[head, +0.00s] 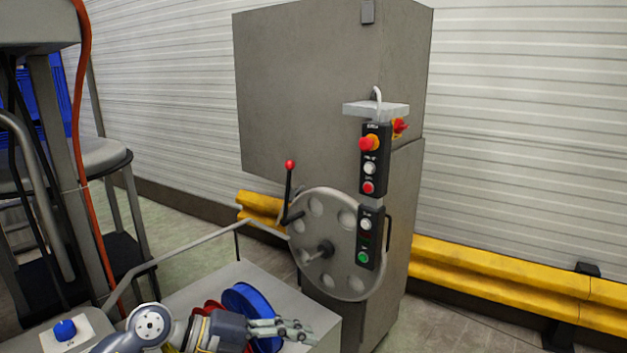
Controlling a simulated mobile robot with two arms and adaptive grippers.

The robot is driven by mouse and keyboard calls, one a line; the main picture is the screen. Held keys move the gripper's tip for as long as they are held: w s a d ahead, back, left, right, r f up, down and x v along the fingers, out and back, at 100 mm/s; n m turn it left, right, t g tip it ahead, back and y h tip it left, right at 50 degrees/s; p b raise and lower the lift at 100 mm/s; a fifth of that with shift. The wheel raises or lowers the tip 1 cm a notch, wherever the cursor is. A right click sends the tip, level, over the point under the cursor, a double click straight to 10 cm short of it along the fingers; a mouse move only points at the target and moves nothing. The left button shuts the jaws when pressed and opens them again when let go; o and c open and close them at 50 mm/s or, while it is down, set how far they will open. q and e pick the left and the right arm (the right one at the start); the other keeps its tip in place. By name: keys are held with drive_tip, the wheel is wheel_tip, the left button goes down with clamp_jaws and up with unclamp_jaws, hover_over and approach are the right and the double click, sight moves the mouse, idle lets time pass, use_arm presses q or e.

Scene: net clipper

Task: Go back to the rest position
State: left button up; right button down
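My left gripper (290,331) is at the bottom centre of the head view, its arm entering from the lower left. Its fingers point right, over the top of a light grey cabinet (208,285). They lie in front of a blue reel (252,298) and close to it; I cannot tell whether they touch it. The fingers overlap in this view, so I cannot tell whether they are open or shut. No held object shows. My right gripper is not in view.
A tall grey clipper machine (320,100) stands ahead with a handwheel (326,240), a red-knobbed lever (289,180) and a button panel (375,160). A yellow guard rail (500,275) runs along the wall. A metal frame with a red hose (80,110) stands left.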

use_arm(q)
drive_tip(key=d+r+n+t+h, duration=0.2)
drive_tip(key=d+r+t+h, duration=0.15)
drive_tip(key=r, duration=0.35)
drive_tip(key=w+a+r+n+t, duration=0.2)
drive_tip(key=a+r+n+t, duration=0.3)
drive_tip(key=n+t, duration=0.5)
drive_tip(key=s+a+f+n+y, duration=0.1)
drive_tip(key=a+f+n+y, duration=1.4)
drive_tip(key=f+n+y, duration=0.15)
drive_tip(key=s+f+g, duration=0.6)
drive_tip(key=s+f, duration=0.4)
drive_tip(key=s, duration=0.3)
drive_tip(key=s+f+g, duration=0.6)
drive_tip(key=s+f, duration=0.3)
drive_tip(key=s, duration=0.3)
wheel_tip(320, 180, down, 24)
drive_tip(key=s+g, duration=0.1)
drive_tip(key=s+a+f+g, duration=0.1)
drive_tip(key=s+a+f, duration=0.2)
drive_tip(key=s+f, duration=1.4)
drive_tip(key=shift+s+a, duration=0.2)
drive_tip(key=shift+s, duration=0.15)
